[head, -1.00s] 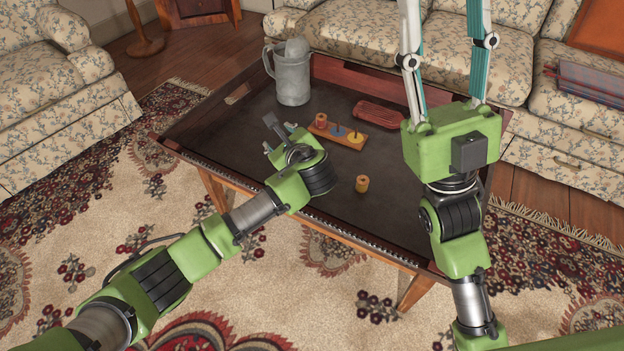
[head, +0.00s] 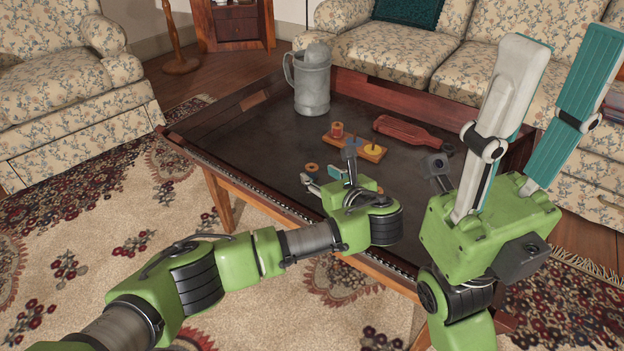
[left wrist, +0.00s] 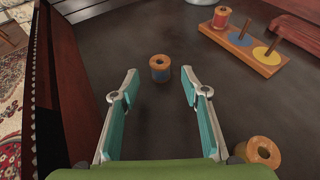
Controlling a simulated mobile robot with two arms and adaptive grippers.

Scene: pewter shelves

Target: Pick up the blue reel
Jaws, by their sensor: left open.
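The blue reel (left wrist: 160,68) stands upright on the dark table, with pale wooden ends and a bluish middle. In the head view its wooden top (head: 312,168) shows just past my left gripper (head: 329,167). In the left wrist view the left gripper (left wrist: 159,82) is open and empty. The reel appears centred between its fingertips and slightly beyond them, with no visible contact. My right gripper (head: 563,48) is open and empty, raised with its fingers pointing up at the right of the head view.
A wooden peg rack (left wrist: 240,47) holds a red reel (left wrist: 222,18), beside blue and yellow discs. A yellowish reel (left wrist: 258,152) stands close to the right finger's base. A grey tankard (head: 313,85) and a red bottle-shaped board (head: 412,132) are further back. The table has a raised rim.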

